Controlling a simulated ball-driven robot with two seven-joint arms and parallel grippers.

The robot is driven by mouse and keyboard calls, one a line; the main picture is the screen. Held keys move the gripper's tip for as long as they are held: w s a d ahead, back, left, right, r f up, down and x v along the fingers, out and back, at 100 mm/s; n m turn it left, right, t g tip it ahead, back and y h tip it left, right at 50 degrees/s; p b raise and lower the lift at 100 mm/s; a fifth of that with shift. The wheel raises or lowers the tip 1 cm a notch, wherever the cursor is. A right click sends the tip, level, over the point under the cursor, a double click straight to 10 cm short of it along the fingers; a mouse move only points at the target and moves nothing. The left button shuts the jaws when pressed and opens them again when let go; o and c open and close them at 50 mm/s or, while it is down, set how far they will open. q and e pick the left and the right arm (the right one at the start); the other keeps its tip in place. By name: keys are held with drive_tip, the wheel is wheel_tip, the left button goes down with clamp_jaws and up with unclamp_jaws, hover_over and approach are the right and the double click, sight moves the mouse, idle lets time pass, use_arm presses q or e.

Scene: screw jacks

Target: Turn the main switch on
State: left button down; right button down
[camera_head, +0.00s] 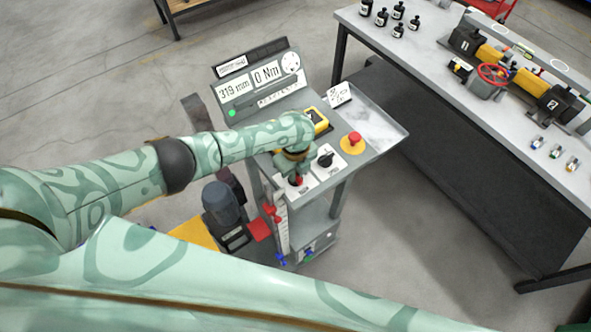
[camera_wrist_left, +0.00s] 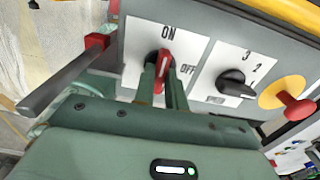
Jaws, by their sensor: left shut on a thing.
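The main switch (camera_wrist_left: 164,62) is a red rotary knob on a white plate (camera_wrist_left: 133,50) marked ON at the top and OFF at the right, in the left wrist view. Its red handle stands nearly upright there, its upper end toward ON. My left gripper (camera_wrist_left: 160,82) is shut on it, one green finger on each side. In the head view my left gripper (camera_head: 297,177) reaches down onto the front of the grey console, and a bit of the red switch (camera_head: 298,181) shows below it. The fingers hide part of the knob. My right gripper is not in view.
A black selector knob (camera_head: 325,158) and a red mushroom button (camera_head: 354,138) on a yellow disc sit right of the switch. A display panel (camera_head: 262,84) reads 319 mm and 0 Nm. A workbench (camera_head: 430,80) stands at the right, with clear floor between.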

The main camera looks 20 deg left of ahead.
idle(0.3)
use_arm(q)
drive_tip(key=c, duration=1.4)
unclamp_jaws()
drive_tip(key=shift+c, duration=0.2)
wheel_tip(320, 180, up, 16)
drive_tip(key=p, duration=0.4)
drive_tip(key=shift+r, duration=0.15)
